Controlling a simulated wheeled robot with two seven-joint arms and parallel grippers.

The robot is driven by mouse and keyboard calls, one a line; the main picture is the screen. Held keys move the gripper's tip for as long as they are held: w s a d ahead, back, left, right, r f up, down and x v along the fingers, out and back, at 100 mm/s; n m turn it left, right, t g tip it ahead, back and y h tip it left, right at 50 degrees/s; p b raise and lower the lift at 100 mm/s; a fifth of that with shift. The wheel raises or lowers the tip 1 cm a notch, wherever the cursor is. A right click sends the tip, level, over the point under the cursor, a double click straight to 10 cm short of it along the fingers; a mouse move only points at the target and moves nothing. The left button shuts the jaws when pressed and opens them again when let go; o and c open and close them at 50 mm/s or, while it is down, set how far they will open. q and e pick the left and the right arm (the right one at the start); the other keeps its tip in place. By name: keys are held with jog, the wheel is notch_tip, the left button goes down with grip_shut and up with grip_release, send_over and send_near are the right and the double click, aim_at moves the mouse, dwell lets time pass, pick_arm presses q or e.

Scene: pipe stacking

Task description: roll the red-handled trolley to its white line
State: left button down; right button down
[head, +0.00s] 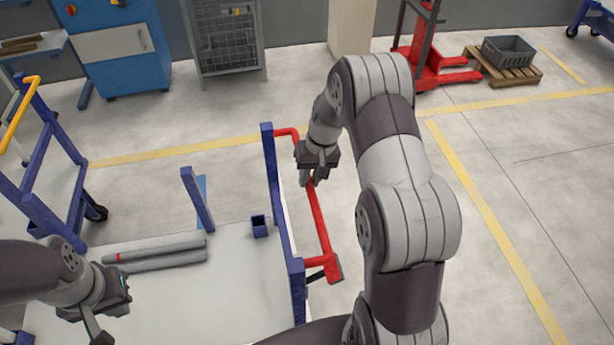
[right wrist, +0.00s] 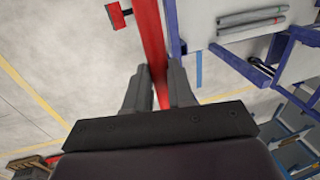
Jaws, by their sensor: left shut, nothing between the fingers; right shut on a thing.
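The red-handled trolley has a pale flat deck (head: 235,285) with blue posts, and its red handle (head: 318,222) stands along its right side. My right gripper (head: 312,180) is shut on the handle's red bar. In the right wrist view the bar (right wrist: 152,45) passes between the two fingers (right wrist: 160,88). Two grey pipes (head: 155,252), one with a red band, lie on the deck and also show in the right wrist view (right wrist: 252,24). My left gripper (head: 98,330) is shut and empty at the lower left, over the deck. I cannot make out a white line in either view.
A blue trolley with a yellow handle (head: 18,112) stands close at the left. A blue cabinet (head: 118,60), a wire cage (head: 228,40) and a red lifter (head: 425,60) stand at the back. The floor right of my right arm is clear, marked with yellow lines (head: 490,235).

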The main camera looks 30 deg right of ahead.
jog(key=shift+d+r, duration=0.1)
jog(key=shift+d, duration=0.1)
dwell(0.4)
jog(key=c, duration=1)
grip_release()
jog(key=shift+d, duration=0.1)
jog(key=shift+o, duration=0.2)
notch_tip(320, 180, up, 12)
jog(key=s+d+p, duration=0.1)
jog(key=d, duration=0.1)
jog(key=shift+d+r, duration=0.25)
jog(key=shift+d, duration=0.15)
